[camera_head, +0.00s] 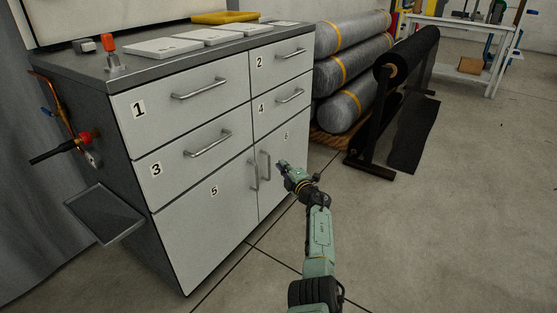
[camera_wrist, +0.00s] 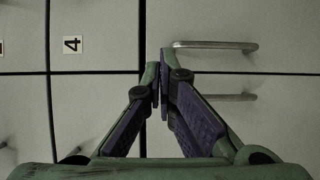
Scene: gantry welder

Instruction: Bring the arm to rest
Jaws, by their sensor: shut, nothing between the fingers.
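My arm (camera_head: 319,240) reaches forward from the bottom of the head view. My gripper (camera_head: 281,164) is in front of the grey cabinet (camera_head: 205,235), over the door numbered 6 and right of the two vertical door handles (camera_head: 259,171). In the wrist view my gripper (camera_wrist: 164,65) is shut, its fingertips together with nothing between them. The cabinet front fills that view behind the fingers, with a label 4 (camera_wrist: 72,44) and two bar handles (camera_wrist: 215,45). I cannot tell how far the fingertips are from the cabinet front.
All the drawers and doors look shut. A small tray (camera_head: 104,214) and a torch (camera_head: 65,148) are on the cabinet's left side. Rolls (camera_head: 352,65) and a black roll stand (camera_head: 371,165) are behind at right. The floor (camera_head: 470,230) to the right is clear.

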